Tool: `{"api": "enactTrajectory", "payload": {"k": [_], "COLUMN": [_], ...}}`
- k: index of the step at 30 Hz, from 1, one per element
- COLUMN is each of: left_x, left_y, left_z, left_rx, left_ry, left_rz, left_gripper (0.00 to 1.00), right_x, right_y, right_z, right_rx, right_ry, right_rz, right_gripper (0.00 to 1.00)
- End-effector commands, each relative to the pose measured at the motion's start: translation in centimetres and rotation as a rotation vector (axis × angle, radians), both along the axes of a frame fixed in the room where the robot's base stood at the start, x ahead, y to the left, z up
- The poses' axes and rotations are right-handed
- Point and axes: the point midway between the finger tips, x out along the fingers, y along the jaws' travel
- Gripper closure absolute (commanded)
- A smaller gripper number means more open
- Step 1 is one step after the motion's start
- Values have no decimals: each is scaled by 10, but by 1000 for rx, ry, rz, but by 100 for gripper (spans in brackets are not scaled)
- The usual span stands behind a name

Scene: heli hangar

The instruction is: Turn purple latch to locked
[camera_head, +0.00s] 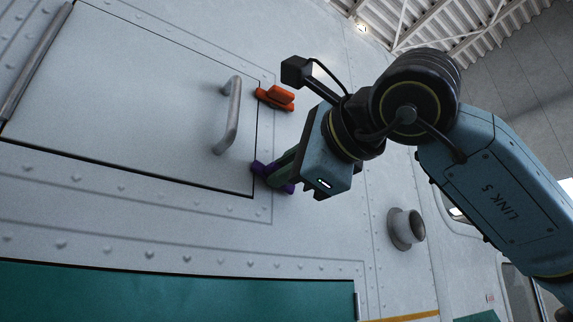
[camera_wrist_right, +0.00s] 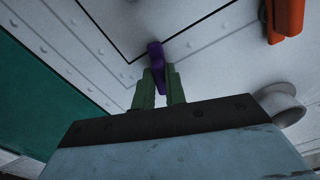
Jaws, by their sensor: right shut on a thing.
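The purple latch (camera_head: 258,168) sits at the lower right corner of the closed panel (camera_head: 130,90), partly hidden by my right gripper (camera_head: 280,172). In the right wrist view, the purple latch (camera_wrist_right: 156,55) stands between the green fingers of my right gripper (camera_wrist_right: 159,85), with its far end showing beyond them near the panel's corner seam. My right gripper is shut on the purple latch. My left gripper is not in view.
An orange latch (camera_head: 275,98) sits above on the panel's right edge, beside a grey handle (camera_head: 230,115). A round grey fitting (camera_head: 405,229) sticks out at lower right. A teal area (camera_head: 170,295) lies below. The riveted wall between is clear.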

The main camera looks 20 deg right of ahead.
Motion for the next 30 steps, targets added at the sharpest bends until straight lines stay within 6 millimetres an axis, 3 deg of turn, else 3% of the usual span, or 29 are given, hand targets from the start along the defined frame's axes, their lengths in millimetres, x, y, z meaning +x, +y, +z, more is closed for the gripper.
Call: {"api": "enactTrajectory", "payload": {"k": [13, 30], "left_x": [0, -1], "left_y": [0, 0], "left_z": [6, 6], "left_rx": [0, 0], "left_ry": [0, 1], "left_rz": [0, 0], "left_gripper": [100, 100], "right_x": [-1, -1], "right_y": [1, 1], "right_z": [0, -1], "right_rx": [-258, -317], "right_ry": [-97, -117], "right_rz": [4, 4], "right_gripper": [100, 100]}}
